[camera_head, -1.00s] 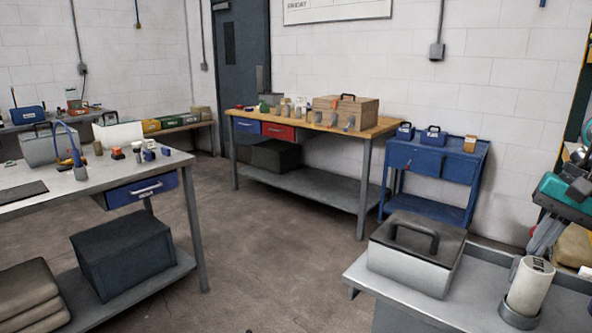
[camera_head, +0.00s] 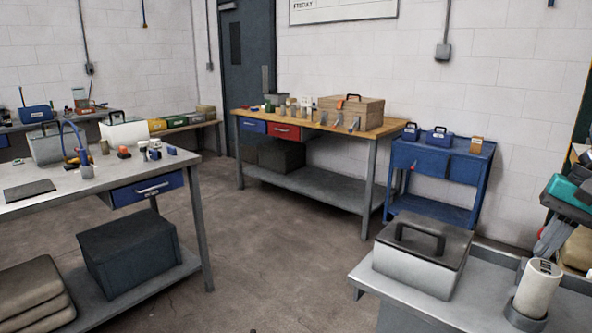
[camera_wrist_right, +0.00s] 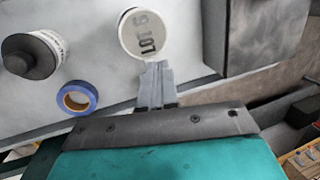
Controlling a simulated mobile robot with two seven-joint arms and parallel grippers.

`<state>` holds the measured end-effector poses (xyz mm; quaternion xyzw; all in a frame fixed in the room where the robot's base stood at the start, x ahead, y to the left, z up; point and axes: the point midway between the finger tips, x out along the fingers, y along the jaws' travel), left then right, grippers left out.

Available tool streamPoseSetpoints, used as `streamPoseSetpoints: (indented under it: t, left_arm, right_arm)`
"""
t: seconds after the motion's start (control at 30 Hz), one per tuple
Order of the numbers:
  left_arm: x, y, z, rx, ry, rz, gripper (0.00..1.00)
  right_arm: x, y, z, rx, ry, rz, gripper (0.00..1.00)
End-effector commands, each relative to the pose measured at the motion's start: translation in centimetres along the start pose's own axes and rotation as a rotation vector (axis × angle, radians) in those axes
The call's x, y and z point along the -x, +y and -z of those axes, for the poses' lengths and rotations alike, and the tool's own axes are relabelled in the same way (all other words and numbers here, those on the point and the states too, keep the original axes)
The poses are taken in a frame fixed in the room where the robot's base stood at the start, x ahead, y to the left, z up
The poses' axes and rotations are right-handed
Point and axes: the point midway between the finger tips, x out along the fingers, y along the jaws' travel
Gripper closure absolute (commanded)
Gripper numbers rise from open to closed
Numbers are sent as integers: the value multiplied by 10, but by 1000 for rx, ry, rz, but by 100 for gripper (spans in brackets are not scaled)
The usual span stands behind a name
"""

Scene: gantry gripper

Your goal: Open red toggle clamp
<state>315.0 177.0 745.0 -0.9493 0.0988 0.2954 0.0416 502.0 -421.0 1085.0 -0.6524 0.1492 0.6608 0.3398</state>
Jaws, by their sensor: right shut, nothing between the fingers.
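I cannot make out a red toggle clamp for certain in either view. A small orange-red item (camera_head: 123,152) stands on the grey table at the left, too small to identify. My right gripper (camera_head: 549,240) is at the right edge of the head view, with a teal body and grey fingers. In the right wrist view its fingers (camera_wrist_right: 154,80) are together and empty, overlapping the edge of a white labelled cylinder (camera_wrist_right: 142,33) in the picture; I cannot tell whether they touch. My left gripper is not in view.
A grey workbench (camera_head: 405,306) at the lower right holds a lidded box (camera_head: 412,272) and a white roll (camera_head: 538,288). A wooden-topped bench (camera_head: 330,132) and a blue cart (camera_head: 440,163) stand by the back wall. The floor (camera_head: 275,255) between the tables is clear.

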Motion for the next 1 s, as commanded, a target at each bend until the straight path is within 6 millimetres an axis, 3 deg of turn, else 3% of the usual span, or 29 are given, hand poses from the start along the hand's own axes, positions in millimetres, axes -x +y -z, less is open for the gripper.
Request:
streamPoseSetpoints:
  t: [0.57,1.0]
  left_arm:
    - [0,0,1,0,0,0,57]
    - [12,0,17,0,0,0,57]
  right_arm:
    - [1,0,0,0,0,0,100]
    - [26,-6,-12,-1,0,0,100]
